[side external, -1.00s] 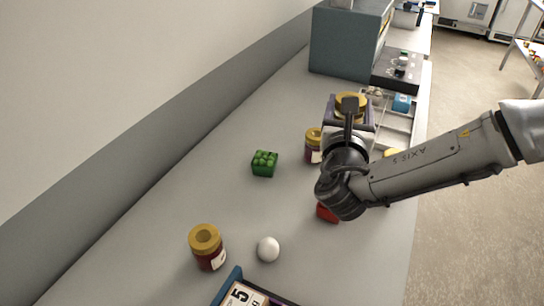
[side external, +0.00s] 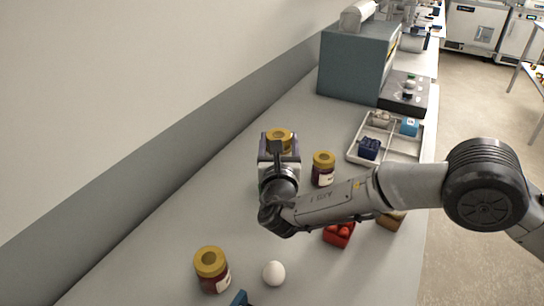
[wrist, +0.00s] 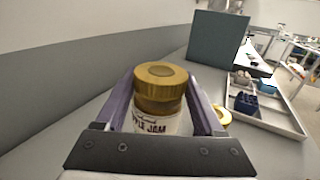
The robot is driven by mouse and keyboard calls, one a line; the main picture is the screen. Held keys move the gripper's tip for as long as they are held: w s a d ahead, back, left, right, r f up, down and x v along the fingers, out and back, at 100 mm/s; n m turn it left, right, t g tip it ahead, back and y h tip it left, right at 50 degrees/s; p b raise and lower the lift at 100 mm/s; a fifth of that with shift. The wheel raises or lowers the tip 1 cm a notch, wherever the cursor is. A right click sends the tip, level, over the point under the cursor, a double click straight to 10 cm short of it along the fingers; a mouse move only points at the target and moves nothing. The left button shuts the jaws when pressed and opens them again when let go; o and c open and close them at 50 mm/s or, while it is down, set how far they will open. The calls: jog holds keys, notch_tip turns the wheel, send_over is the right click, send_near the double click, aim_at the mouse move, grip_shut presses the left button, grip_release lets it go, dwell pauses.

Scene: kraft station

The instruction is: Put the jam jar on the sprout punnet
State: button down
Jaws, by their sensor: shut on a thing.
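A jam jar with a gold lid (side external: 279,136) is held in my gripper (side external: 279,150), above the counter. In the wrist view the jar (wrist: 160,100) stands upright between the two purple fingers, its white label reading "...PLE JAM". My gripper is shut on it. The green sprout punnet does not show in either current view. In the earlier side view it sat on the counter where my gripper and wrist now cover the picture, so I cannot tell the gap between jar and punnet.
Another jar (side external: 323,169) stands just right of my gripper; one more (side external: 212,270) stands at the front beside an egg (side external: 273,273). A red punnet (side external: 339,233) lies under my arm. A compartment tray (side external: 404,153), a teal box (side external: 352,66) and a black device (side external: 404,92) are farther back.

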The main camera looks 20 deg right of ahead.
jog(key=shift+w+a+f, duration=0.25)
jog(key=shift+w+f, duration=0.3)
jog(key=shift+f, duration=0.1)
jog(key=shift+w+a+f, duration=0.25)
jog(key=shift+w+f, duration=0.25)
jog(key=shift+f, duration=1.5)
grip_release()
jog(key=shift+f, duration=0.25)
jog(key=shift+s+r, duration=0.15)
jog(key=shift+s, duration=0.05)
jog(key=v, duration=1.1)
jog(key=shift+s, duration=0.35)
jog(key=shift+a, duration=0.15)
